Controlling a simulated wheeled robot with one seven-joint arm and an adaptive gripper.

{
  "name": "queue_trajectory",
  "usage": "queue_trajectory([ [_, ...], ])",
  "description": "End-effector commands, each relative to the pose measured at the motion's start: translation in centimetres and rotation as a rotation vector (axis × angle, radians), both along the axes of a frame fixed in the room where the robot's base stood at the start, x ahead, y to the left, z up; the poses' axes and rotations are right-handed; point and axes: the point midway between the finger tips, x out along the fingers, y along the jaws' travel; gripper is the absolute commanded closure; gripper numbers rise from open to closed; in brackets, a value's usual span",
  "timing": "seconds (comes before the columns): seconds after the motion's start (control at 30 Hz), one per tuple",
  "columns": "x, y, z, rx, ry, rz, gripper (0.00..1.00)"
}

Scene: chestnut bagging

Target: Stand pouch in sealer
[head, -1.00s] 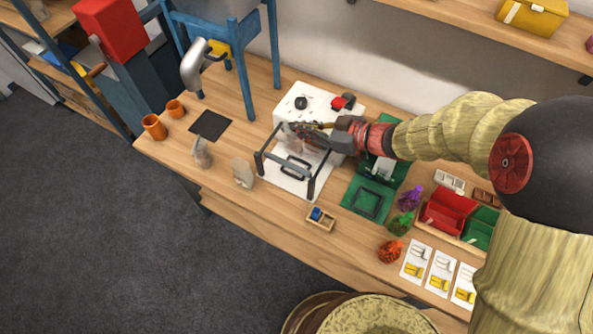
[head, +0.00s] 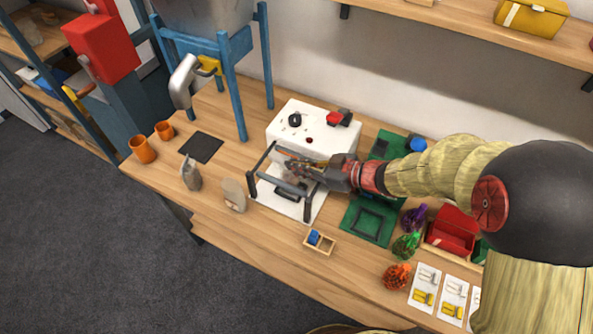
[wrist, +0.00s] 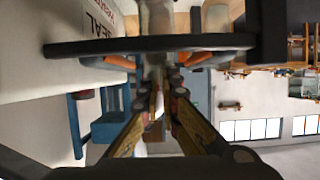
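The sealer (head: 312,138) is a white box with a black knob, a red switch and a white base plate. Its dark bar frame (head: 262,165) stands over the plate. My gripper (head: 287,165) is at this frame, low and in front of the box. In the wrist view my gripper's fingertips (wrist: 159,87) are close together on a pale, see-through pouch (wrist: 155,35), which partly shows beyond a dark bar (wrist: 150,44) of the sealer. The pouch's lower end is hidden, so I cannot tell whether it touches the plate.
Two filled pouches stand left of the sealer, one farther (head: 190,174) and one nearer (head: 233,197). A small wooden tray (head: 320,242) with a blue item lies in front. A green mat (head: 365,222) and coloured net bags (head: 397,276) are to the right. Orange cups (head: 143,150) stand far left.

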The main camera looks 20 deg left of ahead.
Motion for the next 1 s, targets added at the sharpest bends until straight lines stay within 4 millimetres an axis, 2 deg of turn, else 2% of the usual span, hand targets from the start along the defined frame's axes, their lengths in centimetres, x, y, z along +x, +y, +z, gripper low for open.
queue_trajectory([
  [0.07,0.02,0.02,-1.09,0.001,-0.001,0.0,1.0],
  [0.47,0.04,0.02,-1.34,0.001,-0.001,0.0,1.0],
  [0.5,0.04,0.02,-1.3,0.001,-0.001,-0.001,0.94],
  [0.8,0.03,0.01,-1.31,0.001,-0.001,0.0,0.77],
  [1.0,0.03,0.01,-1.32,0.001,-0.001,0.0,0.77],
])
